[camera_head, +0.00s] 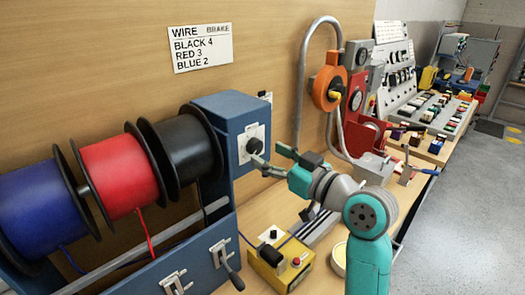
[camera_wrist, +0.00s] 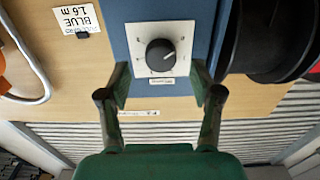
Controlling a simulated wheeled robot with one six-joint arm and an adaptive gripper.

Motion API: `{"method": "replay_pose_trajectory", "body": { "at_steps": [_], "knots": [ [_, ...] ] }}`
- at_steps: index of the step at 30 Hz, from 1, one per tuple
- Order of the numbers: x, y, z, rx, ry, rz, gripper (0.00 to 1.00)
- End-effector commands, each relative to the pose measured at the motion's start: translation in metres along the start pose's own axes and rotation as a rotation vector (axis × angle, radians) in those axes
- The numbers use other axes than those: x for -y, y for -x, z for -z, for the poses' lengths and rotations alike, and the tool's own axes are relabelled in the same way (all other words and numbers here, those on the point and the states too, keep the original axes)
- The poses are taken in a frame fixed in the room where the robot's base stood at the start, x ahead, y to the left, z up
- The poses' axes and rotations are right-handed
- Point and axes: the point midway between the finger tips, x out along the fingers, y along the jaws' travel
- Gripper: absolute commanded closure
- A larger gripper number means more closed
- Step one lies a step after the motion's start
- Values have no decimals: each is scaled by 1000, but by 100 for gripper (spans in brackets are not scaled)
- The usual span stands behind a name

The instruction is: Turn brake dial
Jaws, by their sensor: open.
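The brake dial (camera_wrist: 160,55) is a round black knob with a white pointer line on a white square plate with scale marks. The plate is on the blue housing (camera_head: 232,112) at the right end of the spool rack. The dial also shows in the head view (camera_head: 254,146). My gripper (camera_head: 268,162) is open in front of the housing, its fingers pointing at the dial plate. In the wrist view, the open fingertips (camera_wrist: 160,80) stand on either side of the plate's lower part, apart from the knob. The scale numbers are too small to read.
Blue (camera_head: 38,205), red (camera_head: 118,172) and black (camera_head: 186,143) wire spools sit left of the housing. A wall sign (camera_head: 200,47) reads wire brake: black 4, red 3, blue 2. A yellow box (camera_head: 280,265) stands below my arm. An orange device (camera_head: 328,82) stands behind.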

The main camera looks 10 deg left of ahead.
Motion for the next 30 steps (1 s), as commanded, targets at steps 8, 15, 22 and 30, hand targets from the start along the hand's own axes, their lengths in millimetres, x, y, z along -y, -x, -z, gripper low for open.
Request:
{"method": "replay_pose_trajectory", "body": {
  "at_steps": [8,15,22,30],
  "knots": [
    [0,-28,0,0,-1,0,35],
    [0,-31,0,0,-1,-1,35],
    [0,-30,0,0,-1,-1,68],
    [0,-30,0,0,-4,0,95]
  ]
}}
